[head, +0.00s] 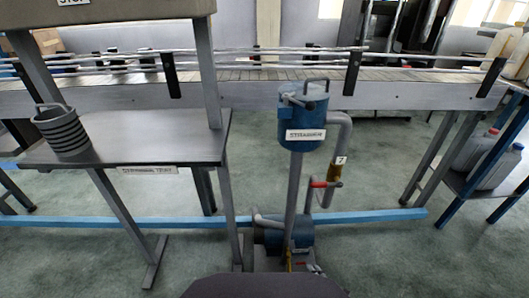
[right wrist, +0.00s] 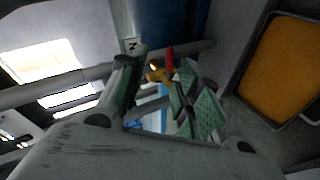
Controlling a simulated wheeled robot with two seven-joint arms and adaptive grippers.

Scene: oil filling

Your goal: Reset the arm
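My right gripper (right wrist: 160,65) shows in the right wrist view with its two fingers apart and nothing visible between them. Green pads show on its right finger. Beyond the fingertips are a red valve handle (right wrist: 170,57) and a yellow fitting. I cannot tell if a finger touches them. In the head view, the blue strainer housing (head: 305,115) stands upright on a post, with a handle on top. A red-handled valve (head: 322,184) is on the pipe beside it. I cannot make out either gripper in the head view.
A grey ribbed basket (head: 62,132) stands on the side table (head: 130,140) at left. A conveyor (head: 250,95) runs across the back. A low blue rail (head: 370,216) crosses the floor. Grey jugs (head: 490,160) stand on a rack at right. An orange-filled tray (right wrist: 285,70) shows in the wrist view.

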